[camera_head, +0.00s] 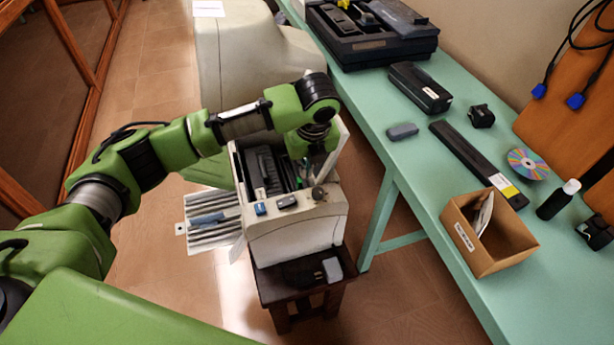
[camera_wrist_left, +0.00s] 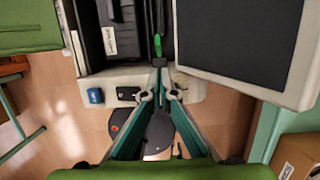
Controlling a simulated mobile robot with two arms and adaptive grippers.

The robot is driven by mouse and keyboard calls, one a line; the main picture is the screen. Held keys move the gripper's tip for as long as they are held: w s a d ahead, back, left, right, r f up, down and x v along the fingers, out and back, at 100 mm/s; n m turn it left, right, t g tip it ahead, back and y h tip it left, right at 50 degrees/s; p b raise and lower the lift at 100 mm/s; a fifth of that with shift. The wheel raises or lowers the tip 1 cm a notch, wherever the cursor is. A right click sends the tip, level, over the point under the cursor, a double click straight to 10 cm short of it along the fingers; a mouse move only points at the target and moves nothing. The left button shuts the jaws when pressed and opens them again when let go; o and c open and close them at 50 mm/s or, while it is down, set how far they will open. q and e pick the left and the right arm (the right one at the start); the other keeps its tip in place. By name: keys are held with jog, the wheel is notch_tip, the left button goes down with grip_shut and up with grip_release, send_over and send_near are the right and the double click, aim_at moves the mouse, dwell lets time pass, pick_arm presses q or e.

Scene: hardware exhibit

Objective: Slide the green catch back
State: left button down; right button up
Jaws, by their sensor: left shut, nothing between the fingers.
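The green catch (camera_wrist_left: 157,45) is a small upright bright green piece inside the open printer (camera_head: 295,238), seen in the left wrist view beside the dark cartridge bay. My left gripper (camera_wrist_left: 160,68) is shut and empty. Its fingertips meet just below the catch in that view, at the printer's cream front edge (camera_wrist_left: 206,88); I cannot tell if they touch the catch. In the head view the left gripper (camera_head: 306,178) reaches down into the right part of the printer, and my arm partly hides the opening. My right gripper is not in view.
The raised cover (camera_wrist_left: 240,35) stands close right of the gripper. The printer sits on a dark stool (camera_head: 290,290). A green table (camera_head: 415,200) at right holds a cardboard box (camera_head: 470,248), a long black bar (camera_head: 470,155) and other parts.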

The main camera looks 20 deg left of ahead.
aim_at(299, 178)
pick_arm(q)
jog(key=shift+s+r, duration=0.1)
jog(key=shift+s, duration=0.05)
jog(key=x, duration=1)
jog(key=shift+p, duration=0.4)
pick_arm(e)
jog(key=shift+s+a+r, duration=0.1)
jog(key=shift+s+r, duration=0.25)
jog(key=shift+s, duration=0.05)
pick_arm(q)
jog(key=w+a, duration=0.2)
jog(key=w, duration=0.1)
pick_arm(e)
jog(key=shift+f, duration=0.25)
pick_arm(q)
jog(key=shift+r, duration=0.2)
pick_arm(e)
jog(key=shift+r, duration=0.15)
